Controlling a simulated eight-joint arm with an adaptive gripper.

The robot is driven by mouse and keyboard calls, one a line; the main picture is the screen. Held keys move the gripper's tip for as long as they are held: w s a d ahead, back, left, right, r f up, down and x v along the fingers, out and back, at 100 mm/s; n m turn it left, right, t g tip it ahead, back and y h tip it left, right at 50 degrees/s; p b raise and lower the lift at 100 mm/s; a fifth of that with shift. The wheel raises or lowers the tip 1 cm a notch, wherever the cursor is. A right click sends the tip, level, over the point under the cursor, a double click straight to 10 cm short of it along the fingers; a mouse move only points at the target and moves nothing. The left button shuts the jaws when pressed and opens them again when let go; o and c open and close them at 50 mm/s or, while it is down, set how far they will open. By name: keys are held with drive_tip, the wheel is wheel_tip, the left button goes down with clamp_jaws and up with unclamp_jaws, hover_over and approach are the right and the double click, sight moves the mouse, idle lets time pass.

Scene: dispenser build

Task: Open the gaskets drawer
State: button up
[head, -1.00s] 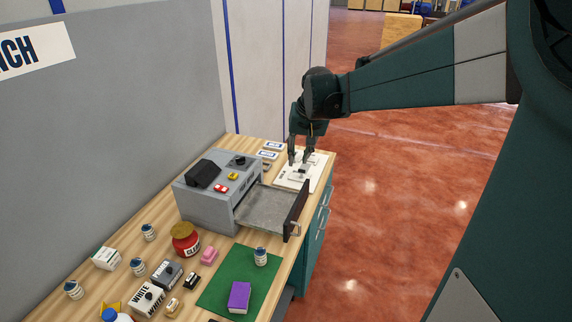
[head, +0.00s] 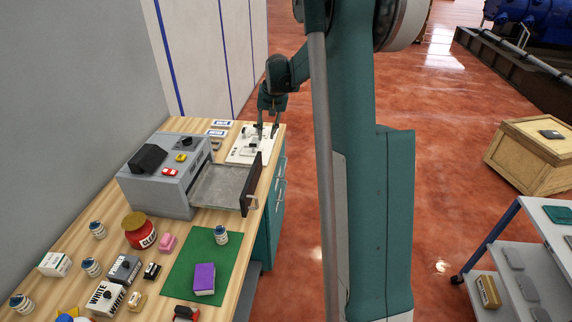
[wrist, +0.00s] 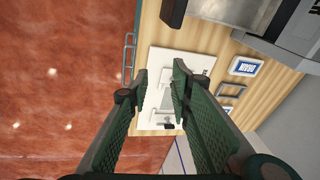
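A teal cabinet (head: 271,215) under the bench has drawer fronts with metal handles (head: 281,187) on its right side; I cannot read which drawer is for gaskets. One handle also shows in the wrist view (wrist: 129,58), left of my gripper. The drawer fronts look closed, though they are seen steeply. My gripper (head: 267,132) points down over the far end of the bench, by the white board's right edge. In the wrist view my gripper (wrist: 160,75) is open, with nothing between its fingers; the white board (wrist: 158,107) lies below it.
A grey machine (head: 158,190) on the bench has its tray (head: 222,187) out, with a dark front panel (head: 251,184) near the bench edge. Bottles, boxes and a green mat (head: 186,270) fill the near bench. A wooden crate (head: 525,165) and grey cart (head: 505,245) stand right.

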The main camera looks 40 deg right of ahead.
drive_tip(key=w+d+f+m+b, duration=0.1)
drive_tip(key=w+d+f, duration=0.3)
drive_tip(key=d+f, duration=0.55)
drive_tip(key=m+g+y+b, duration=0.1)
approach(285, 165)
drive_tip(key=shift+d, duration=0.1)
drive_tip(key=shift+f, duration=0.1)
drive_tip(key=shift+w+a+f+b, duration=0.2)
drive_tip(key=shift+f+b, duration=0.15)
drive_tip(key=shift+f, duration=0.9)
drive_tip(key=shift+w+a+f+b, duration=0.2)
drive_tip(key=shift+f+b, duration=0.15)
drive_tip(key=shift+f, duration=0.85)
drive_tip(key=shift+w+a+f+b, duration=0.2)
drive_tip(key=shift+f+b, duration=0.15)
drive_tip(key=shift+f, duration=0.9)
clamp_jaws()
